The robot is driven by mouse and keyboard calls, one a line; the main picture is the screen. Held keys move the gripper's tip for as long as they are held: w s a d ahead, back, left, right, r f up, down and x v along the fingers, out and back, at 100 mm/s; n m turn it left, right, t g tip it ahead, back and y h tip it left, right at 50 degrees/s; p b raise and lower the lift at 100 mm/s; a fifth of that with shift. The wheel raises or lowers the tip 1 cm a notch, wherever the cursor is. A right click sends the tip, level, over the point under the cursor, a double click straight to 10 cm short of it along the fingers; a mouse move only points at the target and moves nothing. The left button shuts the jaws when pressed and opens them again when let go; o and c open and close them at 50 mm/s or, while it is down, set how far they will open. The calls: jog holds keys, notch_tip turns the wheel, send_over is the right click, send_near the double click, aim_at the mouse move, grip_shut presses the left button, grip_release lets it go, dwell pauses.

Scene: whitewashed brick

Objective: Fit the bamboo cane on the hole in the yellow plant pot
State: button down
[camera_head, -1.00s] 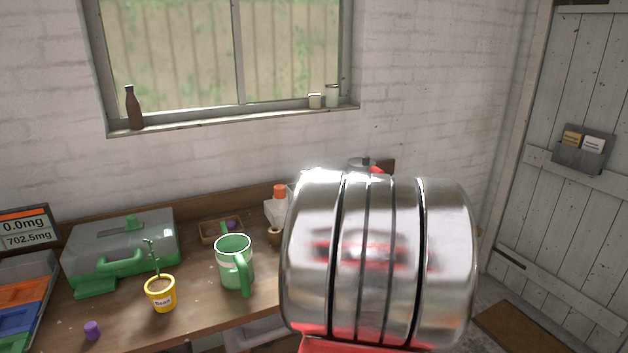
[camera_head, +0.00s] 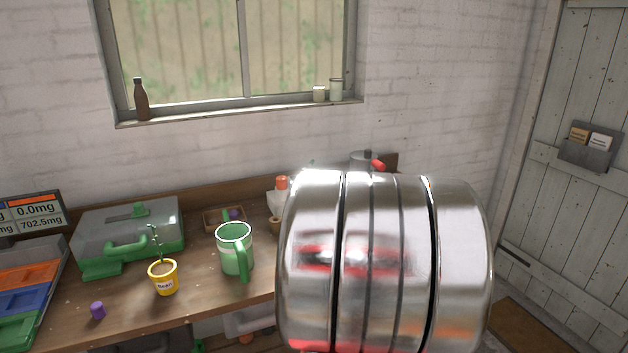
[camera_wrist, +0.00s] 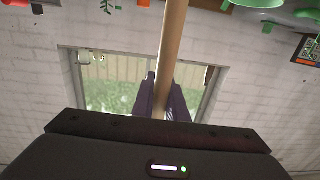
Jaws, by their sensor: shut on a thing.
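The yellow plant pot (camera_head: 163,277) stands on the workbench at the lower left in the head view. It holds dark soil and a thin green plant, and has a white label; I cannot make out its hole. In the wrist view my gripper (camera_wrist: 162,98) is shut on the bamboo cane (camera_wrist: 172,40), a pale tan rod running from the jaws to the top edge of the picture. The cane's far end is out of view. The head view does not show my gripper or the cane; my large shiny metal arm part fills its lower right.
A green mug (camera_head: 233,250) stands right of the pot, and a green-and-grey toolbox (camera_head: 130,240) stands behind it. A small purple object (camera_head: 97,310) lies front left. Coloured trays (camera_head: 28,290) fill the bench's left end. The window sill (camera_head: 240,112) holds a bottle and jars.

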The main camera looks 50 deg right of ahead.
jog(key=w+a+f+n+y, duration=0.1)
jog(key=w+a+f, duration=0.5)
jog(key=a, duration=0.9)
jog(key=w+a+f+n+t+y, duration=0.1)
jog(key=w+a+f+y, duration=0.3)
jog(key=a, duration=1.1)
jog(key=w+a+f+n+t+y, duration=0.1)
jog(key=w+a+f+n+y, duration=0.2)
jog(key=w+a+f, duration=0.6)
jog(key=a+f, duration=0.1)
jog(key=a, duration=0.5)
jog(key=shift+a, duration=0.25)
jog(key=shift+s, duration=0.1)
